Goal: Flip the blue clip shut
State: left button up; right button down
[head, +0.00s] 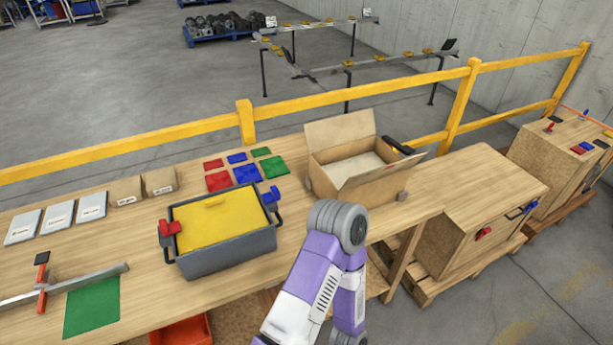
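A grey tub (225,256) with a yellow lid or fill (220,222) stands on the wooden bench. A blue clip (270,194) sits at the tub's right rim and sticks up above it. A red clip (170,228) sits at the left rim, also raised. One purple arm of mine rises from the bottom centre and bends back down, right of the tub. Neither gripper is in view.
An open cardboard box (350,167) stands right of the tub. Red, blue and green squares (246,173) lie behind it. A clamp (42,280) and a green sheet (92,306) lie at left. A yellow rail (330,95) runs behind the bench (140,275).

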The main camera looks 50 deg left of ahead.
aim_at(274, 195)
jog(key=i, duration=1.25)
jog(key=u, duration=2.95)
